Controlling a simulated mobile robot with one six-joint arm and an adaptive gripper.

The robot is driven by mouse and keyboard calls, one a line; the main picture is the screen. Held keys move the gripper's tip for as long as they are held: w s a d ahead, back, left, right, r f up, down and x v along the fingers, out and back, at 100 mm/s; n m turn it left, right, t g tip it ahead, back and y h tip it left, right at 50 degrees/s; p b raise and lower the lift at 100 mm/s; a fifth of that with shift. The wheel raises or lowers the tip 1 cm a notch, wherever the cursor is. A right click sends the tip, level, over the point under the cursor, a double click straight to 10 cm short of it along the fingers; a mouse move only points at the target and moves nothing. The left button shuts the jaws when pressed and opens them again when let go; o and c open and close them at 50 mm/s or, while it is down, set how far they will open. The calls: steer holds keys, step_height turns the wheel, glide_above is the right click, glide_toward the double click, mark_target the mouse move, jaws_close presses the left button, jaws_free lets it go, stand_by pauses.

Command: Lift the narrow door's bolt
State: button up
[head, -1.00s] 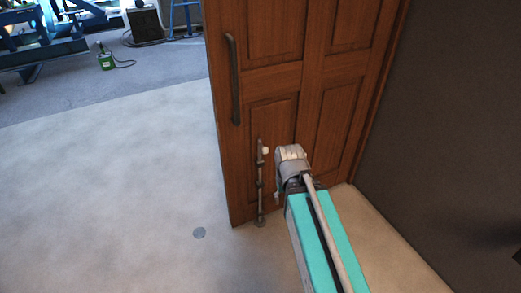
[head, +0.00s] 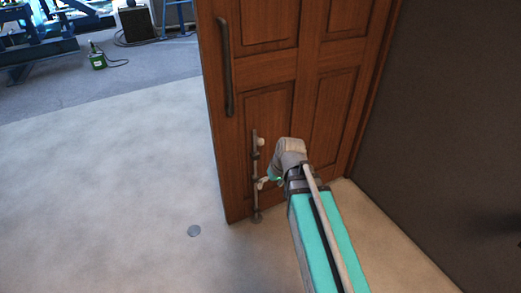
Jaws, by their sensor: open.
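The narrow door (head: 268,70) is brown panelled wood and stands in the middle of the head view. Its bolt (head: 254,160) is a thin grey vertical rod low on the door, near the left edge, with a pale round knob (head: 261,142) close to its top. The foot of the bolt is near the floor at the door's bottom edge. My gripper (head: 268,182) is just right of the bolt's lower half, below the knob, and is open. My wrist hides part of it, and I cannot tell whether it touches the rod.
A long dark pull handle (head: 225,68) is higher on the door. A dark wall (head: 440,130) stands at the right. The pale floor (head: 100,180) at the left is clear.

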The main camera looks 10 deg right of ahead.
steer(key=w+a+f+n+t+y+b, duration=0.2)
steer(key=w+f+t+y+b, duration=0.1)
steer(key=w+f+b, duration=0.4)
steer(key=t+y+b, duration=0.3)
steer(key=t+b, duration=0.8)
steer(key=b, duration=1.2)
glide_toward(260, 142)
steer(key=s+d+f, duration=0.1)
steer(key=s+d, duration=0.1)
steer(key=shift+w+d+f, duration=0.1)
steer(key=shift+w+f, duration=0.05)
steer(key=shift+w, duration=0.05)
steer(key=shift+w, duration=0.1)
steer(key=x, duration=1.3)
steer(key=shift+w+a+f, duration=0.1)
steer(key=shift+w+a, duration=0.1)
steer(key=shift+w, duration=0.1)
